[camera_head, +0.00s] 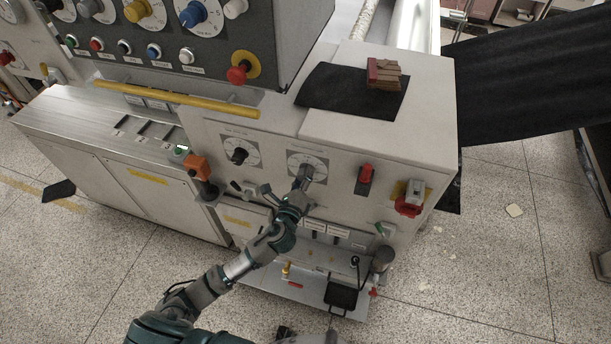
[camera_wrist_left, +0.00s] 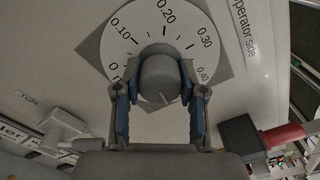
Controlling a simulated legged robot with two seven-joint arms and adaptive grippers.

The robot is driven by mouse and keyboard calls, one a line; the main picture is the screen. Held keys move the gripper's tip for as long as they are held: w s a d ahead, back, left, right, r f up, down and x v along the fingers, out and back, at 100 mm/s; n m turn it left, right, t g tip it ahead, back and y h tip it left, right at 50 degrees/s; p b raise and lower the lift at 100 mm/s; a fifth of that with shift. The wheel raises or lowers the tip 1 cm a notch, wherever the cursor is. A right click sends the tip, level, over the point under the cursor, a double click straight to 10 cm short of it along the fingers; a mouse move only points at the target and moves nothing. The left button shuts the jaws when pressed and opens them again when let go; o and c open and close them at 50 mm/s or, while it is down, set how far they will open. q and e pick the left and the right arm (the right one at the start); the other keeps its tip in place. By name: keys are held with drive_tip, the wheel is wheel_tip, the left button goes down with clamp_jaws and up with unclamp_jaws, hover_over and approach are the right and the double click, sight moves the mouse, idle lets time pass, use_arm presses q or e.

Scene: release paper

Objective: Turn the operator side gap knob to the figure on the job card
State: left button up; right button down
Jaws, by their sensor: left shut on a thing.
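The operator side gap knob (camera_wrist_left: 160,77) is a grey round knob on a white dial (camera_wrist_left: 182,22) marked 0.10, 0.20, 0.30 and 0.40. The words "operator side" are on the panel beside it. My left gripper (camera_wrist_left: 160,92) is shut on this knob, one finger on each side. In the head view the left gripper (camera_head: 304,177) is at the right-hand dial (camera_head: 298,160) and hides most of the knob. I cannot read the knob's setting surely. I cannot make out a job card. My right gripper is not in view.
A second black knob (camera_head: 238,155) and dial are to the left. A red-handled switch (camera_head: 365,175) and a red and grey switch (camera_head: 410,198) are to the right. An orange-topped handle (camera_head: 197,168), a yellow rail (camera_head: 180,98) and a lower shelf (camera_head: 290,285) are nearby.

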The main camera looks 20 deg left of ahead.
use_arm(q)
drive_tip(key=shift+a+r, duration=0.15)
drive_tip(key=shift+r, duration=0.1)
drive_tip(key=o, duration=1.1)
drive_tip(key=shift+c, duration=0.2)
drive_tip(key=shift+o, duration=0.5)
drive_tip(key=shift+a+f, duration=0.1)
drive_tip(key=shift+f, duration=0.05)
drive_tip(key=shift+s, duration=0.1)
drive_tip(key=s, duration=1.2)
drive_tip(key=shift+a, duration=0.25)
drive_tip(key=shift+f, duration=0.1)
